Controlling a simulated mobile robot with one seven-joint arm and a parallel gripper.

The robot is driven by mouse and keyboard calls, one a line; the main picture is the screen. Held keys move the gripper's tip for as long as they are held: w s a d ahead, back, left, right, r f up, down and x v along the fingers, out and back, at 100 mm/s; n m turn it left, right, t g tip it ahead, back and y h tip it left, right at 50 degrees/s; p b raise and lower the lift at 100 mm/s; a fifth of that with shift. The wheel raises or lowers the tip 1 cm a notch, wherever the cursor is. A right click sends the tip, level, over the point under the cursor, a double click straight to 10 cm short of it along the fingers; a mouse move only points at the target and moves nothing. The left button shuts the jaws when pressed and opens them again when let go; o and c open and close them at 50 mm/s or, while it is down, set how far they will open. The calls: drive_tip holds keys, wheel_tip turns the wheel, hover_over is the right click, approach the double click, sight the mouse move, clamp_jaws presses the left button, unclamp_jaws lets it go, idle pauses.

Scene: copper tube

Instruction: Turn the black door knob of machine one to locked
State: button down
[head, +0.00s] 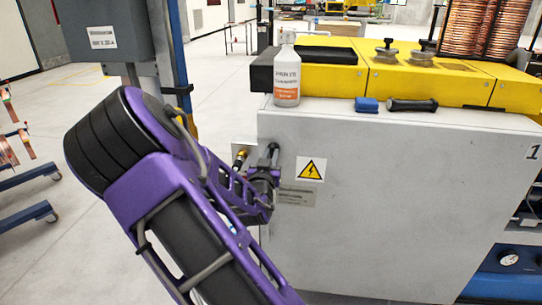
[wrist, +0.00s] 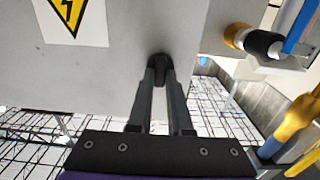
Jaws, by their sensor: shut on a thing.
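Machine one is a grey cabinet (head: 400,210) with a "1" at its right edge and a yellow top. Its front face also fills the upper left of the wrist view (wrist: 100,75). The black door knob (wrist: 159,66) stands out from this face in the wrist view. My gripper (wrist: 160,82) is shut on the knob, one finger on each side of it. In the head view my gripper (head: 268,168) is at the cabinet's left edge, left of the yellow warning sign (head: 311,170). My arm and fingers largely hide the knob there. I cannot read a lock mark.
A brass-and-black fitting (wrist: 250,40) sits close beside the knob. A white bottle (head: 287,70), a blue block (head: 367,105) and a black-handled tool (head: 412,105) are on the cabinet top. A blue-grey post (head: 172,60) stands behind my arm. Open floor (head: 60,110) lies to the left.

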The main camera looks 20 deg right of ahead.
idle(0.4)
drive_tip(key=n+p, duration=0.1)
drive_tip(key=n, duration=0.3)
drive_tip(key=shift+n, duration=0.3)
drive_tip(key=n+p, duration=0.1)
drive_tip(key=n, duration=0.3)
drive_tip(key=shift+a+n, duration=0.1)
drive_tip(key=shift+n, duration=0.2)
drive_tip(key=n+p, duration=0.1)
drive_tip(key=n, duration=0.3)
drive_tip(key=shift+w+f+n+p, duration=0.1)
drive_tip(key=shift+n+p, duration=0.2)
drive_tip(key=shift+p, duration=0.05)
drive_tip(key=shift+f+n+p, duration=0.1)
drive_tip(key=shift+n+p, duration=0.25)
drive_tip(key=shift+n, duration=1.75)
drive_tip(key=c, duration=0.8)
unclamp_jaws()
drive_tip(key=shift+c, duration=0.2)
